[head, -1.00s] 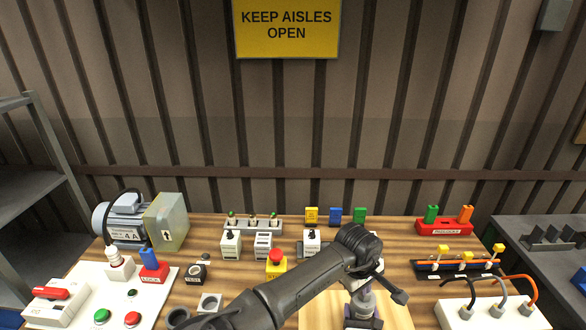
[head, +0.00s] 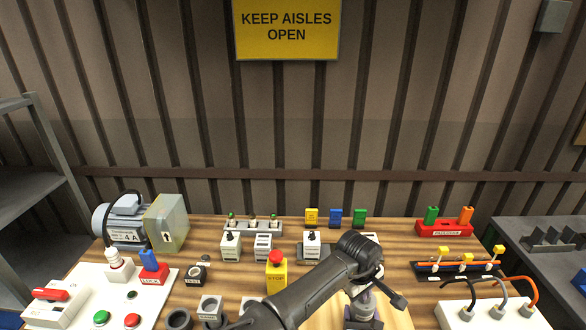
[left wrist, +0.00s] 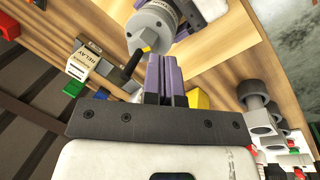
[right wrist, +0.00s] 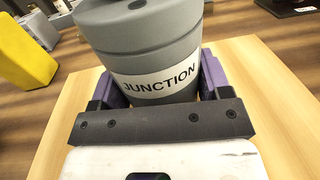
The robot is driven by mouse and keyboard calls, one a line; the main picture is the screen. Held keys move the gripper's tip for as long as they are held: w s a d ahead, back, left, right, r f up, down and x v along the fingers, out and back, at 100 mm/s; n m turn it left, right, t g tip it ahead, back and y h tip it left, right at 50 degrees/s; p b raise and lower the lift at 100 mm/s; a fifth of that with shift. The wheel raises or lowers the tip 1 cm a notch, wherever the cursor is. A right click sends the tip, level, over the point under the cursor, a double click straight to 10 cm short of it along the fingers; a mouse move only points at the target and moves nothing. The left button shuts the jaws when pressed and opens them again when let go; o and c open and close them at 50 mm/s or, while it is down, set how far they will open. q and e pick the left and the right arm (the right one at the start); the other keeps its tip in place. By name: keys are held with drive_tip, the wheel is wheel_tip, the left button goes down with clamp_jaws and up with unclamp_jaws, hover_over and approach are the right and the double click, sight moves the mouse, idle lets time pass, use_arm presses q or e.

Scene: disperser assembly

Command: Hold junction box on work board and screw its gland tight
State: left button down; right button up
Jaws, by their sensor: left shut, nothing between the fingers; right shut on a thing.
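The junction box is a grey cylinder (right wrist: 140,45) with a white JUNCTION label, upright between the purple fingers of my right gripper (right wrist: 157,82) in the right wrist view. That gripper is shut on it, over the light wooden work board (right wrist: 245,130). In the left wrist view the box (left wrist: 180,20) is at the top, with a round grey end (left wrist: 149,30) and a dark stub (left wrist: 134,65) beside it; I cannot tell for sure whether this is the gland. My left gripper (left wrist: 166,62) is shut and empty, just below the box in that picture.
My dark arm (head: 310,288) crosses the lower middle of the head view and hides part of the board. A yellow STOP button (head: 276,275) and grey holders (head: 210,308) stand left of it. A white socket block (head: 490,316) stands right of the board.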

use_arm(q)
drive_tip(key=shift+a+x, duration=0.15)
drive_tip(key=shift+x, duration=0.7)
drive_tip(key=shift+a+x, duration=0.2)
drive_tip(key=shift+x, duration=0.6)
drive_tip(key=shift+s+f, duration=0.1)
drive_tip(key=shift+s, duration=0.1)
drive_tip(key=shift+s+a, duration=0.25)
drive_tip(key=shift+s, duration=0.05)
drive_tip(key=d+v, duration=0.1)
drive_tip(key=v, duration=0.4)
drive_tip(key=shift+w+r, duration=0.3)
drive_tip(key=shift+r, duration=0.25)
drive_tip(key=shift+a+x, duration=0.15)
drive_tip(key=shift+x, duration=1.35)
drive_tip(key=shift+a+x, duration=0.2)
drive_tip(key=shift+x, duration=1.3)
